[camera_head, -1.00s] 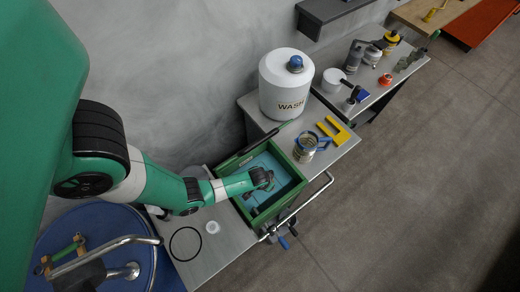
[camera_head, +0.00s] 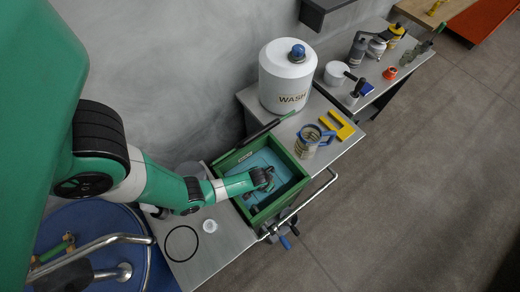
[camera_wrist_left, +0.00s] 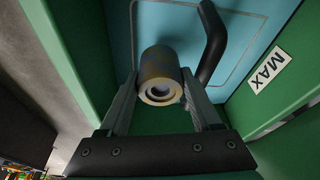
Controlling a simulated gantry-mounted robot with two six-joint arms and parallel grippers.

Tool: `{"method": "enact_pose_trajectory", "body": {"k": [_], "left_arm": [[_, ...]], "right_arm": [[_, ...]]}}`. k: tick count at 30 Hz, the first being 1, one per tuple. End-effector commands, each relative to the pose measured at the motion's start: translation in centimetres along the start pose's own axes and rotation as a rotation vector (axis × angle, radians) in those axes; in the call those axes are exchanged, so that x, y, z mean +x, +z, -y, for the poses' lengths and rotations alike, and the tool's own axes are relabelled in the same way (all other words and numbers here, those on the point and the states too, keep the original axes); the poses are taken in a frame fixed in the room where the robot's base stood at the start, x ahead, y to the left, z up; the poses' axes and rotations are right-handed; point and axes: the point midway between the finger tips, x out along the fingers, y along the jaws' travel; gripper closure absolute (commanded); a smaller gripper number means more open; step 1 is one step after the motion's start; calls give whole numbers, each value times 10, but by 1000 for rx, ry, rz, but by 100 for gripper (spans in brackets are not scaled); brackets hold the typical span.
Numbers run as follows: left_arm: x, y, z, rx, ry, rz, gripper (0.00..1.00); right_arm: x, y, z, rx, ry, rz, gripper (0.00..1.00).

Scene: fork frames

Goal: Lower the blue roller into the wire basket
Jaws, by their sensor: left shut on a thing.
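My left gripper (camera_head: 265,183) reaches down into a green open-topped tub (camera_head: 231,161) with a light blue inside. In the left wrist view the gripper (camera_wrist_left: 160,82) is shut on a short hollow roller (camera_wrist_left: 157,66). The roller looks brown-grey there, with a paler ring at its end; no clear blue shows on it. A finger lies on either side of it. A dark bent tube (camera_wrist_left: 213,42) is just right of the roller. A metal can-like vessel with a blue band or handle (camera_head: 307,143) stands beside the tub; I cannot tell whether it is the wire basket. My right gripper is out of view.
A white WASH drum (camera_head: 287,84) and a yellow U-shaped block (camera_head: 345,129) stand beyond the tub. A black ring (camera_head: 181,243) and small white cap (camera_head: 209,226) lie on the near bench.

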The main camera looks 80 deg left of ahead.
Motion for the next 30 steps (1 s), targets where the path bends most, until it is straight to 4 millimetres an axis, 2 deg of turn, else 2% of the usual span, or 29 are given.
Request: {"method": "enact_pose_trajectory", "body": {"k": [18, 30], "left_arm": [[37, 10, 0, 0, 0, 0, 100], [36, 10, 0, 0, 0, -1, 100]], "right_arm": [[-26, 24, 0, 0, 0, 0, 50], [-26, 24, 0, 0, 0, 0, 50]]}}
